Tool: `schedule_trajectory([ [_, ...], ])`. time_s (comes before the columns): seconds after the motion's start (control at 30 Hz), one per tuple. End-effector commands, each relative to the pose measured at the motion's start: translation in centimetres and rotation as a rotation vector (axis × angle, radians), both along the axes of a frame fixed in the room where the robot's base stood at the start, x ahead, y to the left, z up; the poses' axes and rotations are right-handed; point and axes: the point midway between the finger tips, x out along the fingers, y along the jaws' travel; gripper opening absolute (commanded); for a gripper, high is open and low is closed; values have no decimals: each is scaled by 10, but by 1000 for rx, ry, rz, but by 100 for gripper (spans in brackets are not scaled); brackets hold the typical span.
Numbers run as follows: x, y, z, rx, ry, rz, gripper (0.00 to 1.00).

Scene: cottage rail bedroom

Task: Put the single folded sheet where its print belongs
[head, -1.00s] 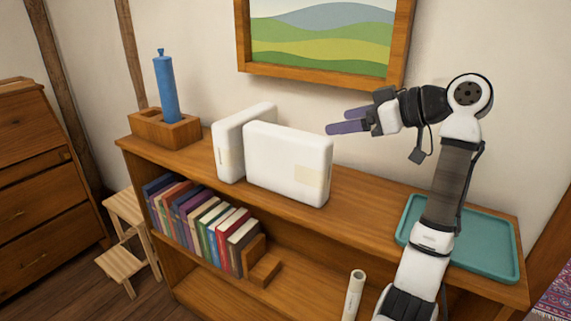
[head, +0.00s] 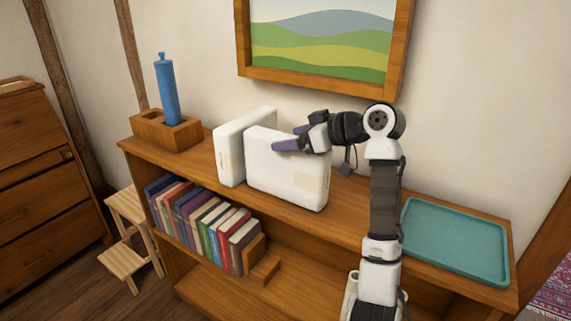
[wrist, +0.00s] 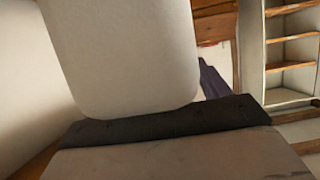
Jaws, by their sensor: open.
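Two white, round-cornered slabs stand upright on the shelf unit's top; each has a pale label-like patch. The rear left slab (head: 228,150) stands at an angle close to the front slab (head: 270,168). I cannot tell which, if either, is the single folded sheet, and no print is readable. My gripper (head: 290,138) is open at the front slab's upper right. One purple finger lies across its face and the other shows at its top edge, partly hidden. In the wrist view a white slab (wrist: 125,50) fills the middle, with a purple finger beyond it at right.
A teal tray (head: 455,242) lies empty at the right of the shelf top (head: 350,207). A blue cylinder (head: 166,90) stands in a wooden holder (head: 150,132) at left. Books (head: 205,222) fill part of the shelf below. A framed picture (head: 330,40) hangs above.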

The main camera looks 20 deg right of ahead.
Motion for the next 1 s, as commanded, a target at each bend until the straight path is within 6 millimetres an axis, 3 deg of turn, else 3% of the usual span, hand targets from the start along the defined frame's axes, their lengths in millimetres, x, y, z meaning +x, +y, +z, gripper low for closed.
schedule_trajectory([
  [0.2, 1, 1, -1, 0, 0, 0, 75],
  [0.77, 0, 0, 0, 0, 0, -1, 1],
  [1.0, 0, 0, 1, 0, -4, -1, 0],
])
